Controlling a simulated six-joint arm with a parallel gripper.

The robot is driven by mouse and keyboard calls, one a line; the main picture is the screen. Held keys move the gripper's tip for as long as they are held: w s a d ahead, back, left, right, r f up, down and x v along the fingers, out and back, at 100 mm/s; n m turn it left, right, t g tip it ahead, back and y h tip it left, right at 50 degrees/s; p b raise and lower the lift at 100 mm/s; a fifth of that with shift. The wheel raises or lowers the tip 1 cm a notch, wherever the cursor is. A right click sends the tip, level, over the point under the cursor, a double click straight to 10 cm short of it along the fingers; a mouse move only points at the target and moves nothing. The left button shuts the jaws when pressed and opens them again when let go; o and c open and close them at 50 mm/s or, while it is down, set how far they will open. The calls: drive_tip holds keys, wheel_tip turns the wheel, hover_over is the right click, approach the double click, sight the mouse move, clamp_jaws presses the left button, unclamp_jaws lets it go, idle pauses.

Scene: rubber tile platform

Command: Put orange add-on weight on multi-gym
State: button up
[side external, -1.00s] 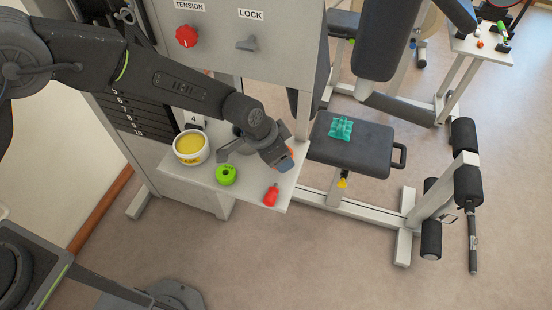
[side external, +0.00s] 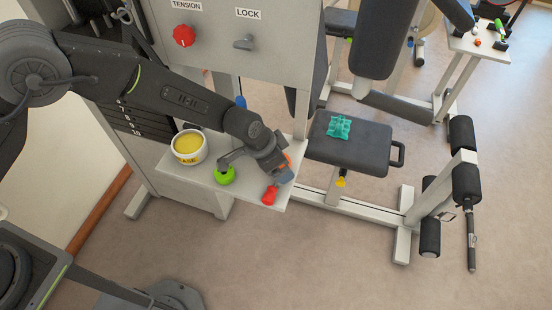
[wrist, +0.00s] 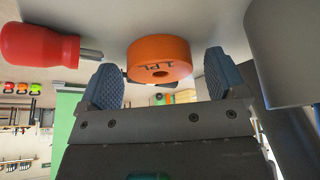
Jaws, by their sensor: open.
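The orange add-on weight (wrist: 159,59) is a short disc with a centre hole and dark lettering, standing on the pale shelf. In the wrist view it lies between and just beyond my open gripper's fingertips (wrist: 164,76), with gaps on both sides. In the side external view my gripper (side external: 283,172) is low over the shelf's right end, and only a sliver of the orange weight (side external: 287,159) shows behind it. The multi-gym (side external: 285,45) is a pale cabinet with a dark numbered weight stack (side external: 125,117) at its left, partly hidden by my arm.
On the shelf (side external: 247,193) are a red-handled screwdriver (side external: 269,195), a green weight (side external: 225,176) close to my gripper and a white bowl with yellow contents (side external: 188,148). In the wrist view the screwdriver (wrist: 40,46) lies left of the orange weight. A teal item (side external: 339,127) rests on the seat.

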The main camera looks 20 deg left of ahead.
drive_tip(key=shift+r, duration=0.15)
drive_tip(key=v, duration=1.2)
drive_tip(key=shift+r, duration=0.1)
drive_tip(key=s+a+r+n+t+y, duration=0.1)
drive_tip(key=s+a+r+n, duration=0.15)
drive_tip(key=a+r, duration=0.55)
drive_tip(key=s+a+r+n+t, duration=0.1)
drive_tip(key=s+a+r+n, duration=0.1)
drive_tip(key=s+a+r, duration=0.4)
drive_tip(key=s+a+r+n+y, duration=0.1)
drive_tip(key=s+a+n, duration=0.1)
drive_tip(key=s+a, duration=0.4)
drive_tip(key=s+a+r+n+y, duration=0.1)
drive_tip(key=s+a+r+n, duration=0.1)
drive_tip(key=s+a, duration=0.4)
drive_tip(key=shift+s+a+r, duration=0.3)
drive_tip(key=shift+s+a, duration=0.1)
drive_tip(key=shift+a, duration=0.4)
drive_tip(key=shift+n, duration=0.25)
